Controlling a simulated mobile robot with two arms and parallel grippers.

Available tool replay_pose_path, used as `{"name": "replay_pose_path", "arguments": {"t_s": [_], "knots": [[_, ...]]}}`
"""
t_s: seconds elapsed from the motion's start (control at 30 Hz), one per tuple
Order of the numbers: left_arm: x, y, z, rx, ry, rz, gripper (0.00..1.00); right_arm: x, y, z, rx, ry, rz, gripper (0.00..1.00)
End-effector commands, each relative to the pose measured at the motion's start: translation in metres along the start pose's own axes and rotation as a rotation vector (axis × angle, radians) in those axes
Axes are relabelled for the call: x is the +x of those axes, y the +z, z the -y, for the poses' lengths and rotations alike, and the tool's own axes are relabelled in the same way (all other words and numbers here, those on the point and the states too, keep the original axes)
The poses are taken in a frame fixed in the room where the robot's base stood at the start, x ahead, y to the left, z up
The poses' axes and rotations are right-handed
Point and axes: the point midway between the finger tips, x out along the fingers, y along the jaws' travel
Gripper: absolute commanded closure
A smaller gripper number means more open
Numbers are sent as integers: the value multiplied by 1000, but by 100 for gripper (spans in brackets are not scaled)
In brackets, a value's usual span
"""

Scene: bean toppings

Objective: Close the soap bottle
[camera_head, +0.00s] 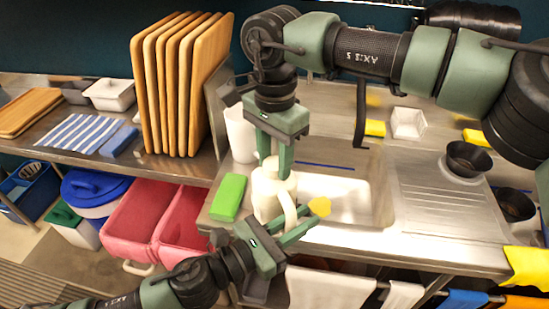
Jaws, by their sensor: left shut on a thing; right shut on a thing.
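The soap bottle (264,196) is a white jug with a loop handle, upright at the left edge of the sink. My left gripper (303,222) is low at the bottle's front right, shut with its fingers at the handle. My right gripper (276,160) reaches down from above, shut on the white cap (272,166) at the bottle's top. The fingers partly hide the cap, so I cannot tell how it sits on the neck.
A yellow piece (320,206) is by my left fingertips. A green block (228,197) lies left of the bottle, and a white container (240,135) stands behind. The sink basin (345,198) is to the right. Cutting boards (165,90) stand at the left.

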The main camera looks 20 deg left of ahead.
Motion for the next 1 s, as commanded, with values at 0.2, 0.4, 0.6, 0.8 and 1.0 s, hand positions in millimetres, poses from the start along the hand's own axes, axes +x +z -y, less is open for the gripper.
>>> {"name": "replay_pose_path", "arguments": {"t_s": [0.2,0.4,0.6,0.8,1.0], "knots": [[0,2,1,4,-2,4,100,0,0,1,470,-2,0,100],[0,2,1,4,-3,4,100,0,0,1,912,-2,1,100],[0,2,1,4,-4,4,100,0,0,1,1355,-1,2,100],[0,2,2,4,-5,5,100,0,0,2,1801,-1,3,100],[0,2,2,4,-5,5,100,0,0,2,2220,0,5,100]]}}
